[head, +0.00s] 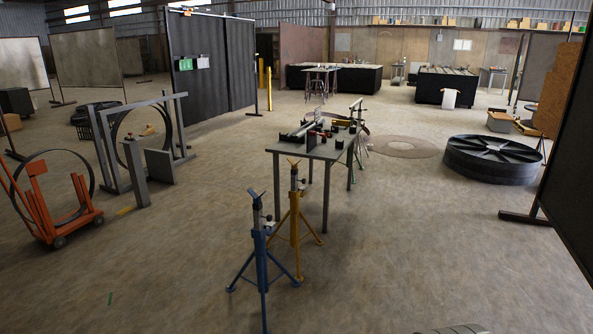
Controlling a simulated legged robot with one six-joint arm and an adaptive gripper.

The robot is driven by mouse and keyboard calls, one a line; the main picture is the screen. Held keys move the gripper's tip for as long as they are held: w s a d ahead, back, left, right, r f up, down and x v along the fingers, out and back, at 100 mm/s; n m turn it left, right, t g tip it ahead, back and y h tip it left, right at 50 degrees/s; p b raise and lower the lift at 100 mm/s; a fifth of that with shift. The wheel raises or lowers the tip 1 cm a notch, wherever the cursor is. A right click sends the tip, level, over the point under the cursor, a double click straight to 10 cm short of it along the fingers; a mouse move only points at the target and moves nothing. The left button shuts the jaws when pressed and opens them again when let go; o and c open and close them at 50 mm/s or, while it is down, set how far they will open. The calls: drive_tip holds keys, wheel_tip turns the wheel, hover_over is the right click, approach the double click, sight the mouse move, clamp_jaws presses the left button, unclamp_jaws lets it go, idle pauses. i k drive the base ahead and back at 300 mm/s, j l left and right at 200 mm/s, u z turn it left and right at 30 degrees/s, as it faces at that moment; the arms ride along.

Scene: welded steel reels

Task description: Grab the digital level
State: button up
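A small grey work table (285,149) stands near the middle of the head view with several small tools and parts on its top. A long dark bar-like item (297,133) lies on its left part. Small dark items (341,141) sit near its right edge. The items are too small to tell which, if any, is the digital level.
A blue tripod stand (261,245) and a yellow one (294,215) stand close in front of the table. An orange cart (40,215) and steel frames (105,145) are at left. A large dark reel (490,160) lies at right. Floor between is open.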

sight(340, 122)
drive_tip(key=i+l+z, duration=0.35)
drive_tip(key=i, duration=0.35)
drive_tip(key=i+z, duration=0.35)
drive_tip(key=i, duration=3.25)
drive_tip(key=i+u, duration=0.2)
drive_tip(key=i, duration=0.25)
drive_tip(key=i+l+u, duration=0.1)
drive_tip(key=i+u, duration=0.15)
drive_tip(key=i, duration=0.2)
drive_tip(key=i+l+u, duration=0.2)
drive_tip(key=i, duration=0.2)
drive_tip(key=i+l+u, duration=0.1)
drive_tip(key=i, duration=0.2)
drive_tip(key=i+l, duration=0.15)
drive_tip(key=i, duration=0.15)
drive_tip(key=i+l, duration=0.15)
drive_tip(key=i, duration=0.35)
drive_tip(key=i+l+u, duration=0.1)
drive_tip(key=i, duration=0.4)
drive_tip(key=i+l, duration=0.25)
drive_tip(key=i, duration=0.25)
drive_tip(key=i+l+u, duration=0.15)
drive_tip(key=i, duration=0.35)
drive_tip(key=i+l, duration=0.35)
drive_tip(key=i+j+u, duration=0.05)
drive_tip(key=i, duration=0.05)
